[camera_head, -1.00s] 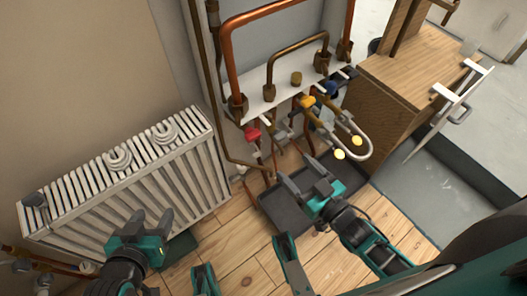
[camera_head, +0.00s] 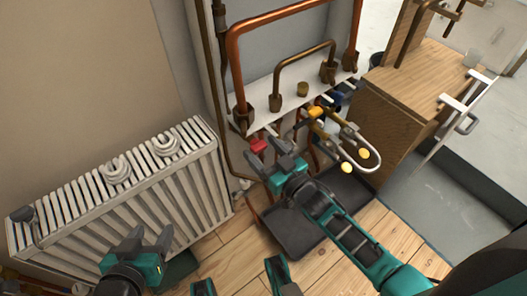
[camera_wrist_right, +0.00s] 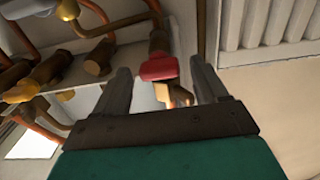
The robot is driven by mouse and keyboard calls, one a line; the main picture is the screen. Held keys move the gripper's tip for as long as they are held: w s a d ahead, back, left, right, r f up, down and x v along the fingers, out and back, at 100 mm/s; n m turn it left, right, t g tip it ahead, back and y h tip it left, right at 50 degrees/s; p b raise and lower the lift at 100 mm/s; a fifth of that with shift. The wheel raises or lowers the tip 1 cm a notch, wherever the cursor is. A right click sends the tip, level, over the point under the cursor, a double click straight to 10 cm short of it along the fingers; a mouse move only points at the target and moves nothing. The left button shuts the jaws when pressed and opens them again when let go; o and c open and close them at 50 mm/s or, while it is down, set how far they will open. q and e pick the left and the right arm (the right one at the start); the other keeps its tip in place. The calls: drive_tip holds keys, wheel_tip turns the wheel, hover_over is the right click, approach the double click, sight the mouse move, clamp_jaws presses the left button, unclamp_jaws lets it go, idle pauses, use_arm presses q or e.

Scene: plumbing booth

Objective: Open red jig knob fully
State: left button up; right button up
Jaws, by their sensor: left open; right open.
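The red jig knob (camera_head: 258,146) sits on the pipework under the white manifold board, left of the yellow knob. In the right wrist view the red knob (camera_wrist_right: 158,67) lies between the two fingers, towards their tips. My right gripper (camera_head: 264,155) is open just below and in front of the red knob. In the wrist view its fingers (camera_wrist_right: 160,80) stand apart on either side of the knob, and I cannot tell whether they touch it. My left gripper (camera_head: 150,240) is open and empty in front of the radiator, far from the knob.
A white radiator (camera_head: 125,190) stands at the left. Copper pipes (camera_head: 290,12) rise above the white board (camera_head: 288,102). A yellow knob (camera_head: 315,111) and a U-shaped pipe (camera_head: 375,150) are right of the red knob. A dark tray (camera_head: 300,238) lies on the floor below. A wooden cabinet (camera_head: 390,115) stands right.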

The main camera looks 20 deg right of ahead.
drive_tip(key=shift+w, duration=0.2)
drive_tip(key=shift+c, duration=0.2)
drive_tip(key=c, duration=1)
